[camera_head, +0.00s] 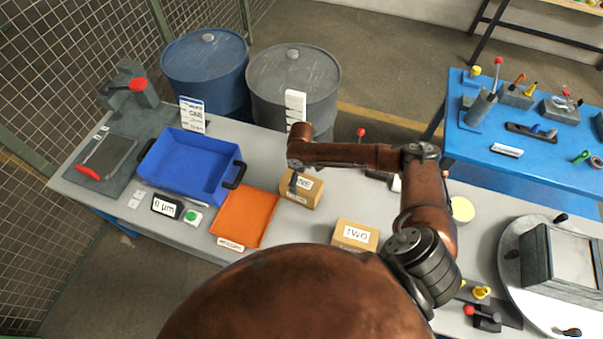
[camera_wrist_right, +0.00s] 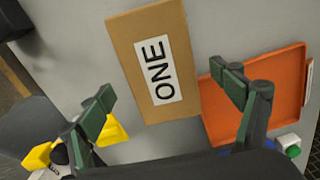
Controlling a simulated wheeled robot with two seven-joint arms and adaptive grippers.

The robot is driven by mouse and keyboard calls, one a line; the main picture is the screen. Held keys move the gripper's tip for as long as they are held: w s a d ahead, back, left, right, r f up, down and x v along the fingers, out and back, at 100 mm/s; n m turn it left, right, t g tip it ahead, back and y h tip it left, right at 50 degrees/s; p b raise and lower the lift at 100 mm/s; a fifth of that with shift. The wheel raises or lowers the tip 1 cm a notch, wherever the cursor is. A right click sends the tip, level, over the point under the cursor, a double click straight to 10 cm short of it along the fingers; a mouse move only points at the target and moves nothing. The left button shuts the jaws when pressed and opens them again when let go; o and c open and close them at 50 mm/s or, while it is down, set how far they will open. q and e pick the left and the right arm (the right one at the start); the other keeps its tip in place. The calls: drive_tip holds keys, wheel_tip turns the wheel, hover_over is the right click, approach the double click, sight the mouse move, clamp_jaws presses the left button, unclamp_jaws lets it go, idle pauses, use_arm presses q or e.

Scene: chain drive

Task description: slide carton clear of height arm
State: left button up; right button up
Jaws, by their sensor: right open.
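A brown carton labelled ONE (camera_head: 306,194) stands on the grey bench, right of the orange mat. In the right wrist view the carton (camera_wrist_right: 130,45) lies between my spread fingers, with its label facing the camera. My right gripper (camera_head: 294,182) is open, pointing down at the carton's left part; whether a finger touches it I cannot tell. It also shows in the wrist view (camera_wrist_right: 170,88). A white upright plate (camera_head: 296,106) stands behind the carton; I cannot tell whether it belongs to the height arm. My arm hides some of the bench there. My left gripper is out of view.
A second carton labelled TWO (camera_head: 356,236) stands to the front right. A red-knobbed lever (camera_head: 361,133) rises behind my arm. Two drums stand behind the bench.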

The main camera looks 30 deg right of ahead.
sight(301, 182)
wheel_tip(301, 182, down, 4)
drive_tip(key=shift+r, duration=0.25)
drive_tip(key=shift+f, duration=0.45)
drive_tip(key=shift+c, duration=0.7)
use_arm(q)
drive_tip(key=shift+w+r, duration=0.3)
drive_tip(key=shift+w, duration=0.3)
use_arm(e)
drive_tip(key=c, duration=2)
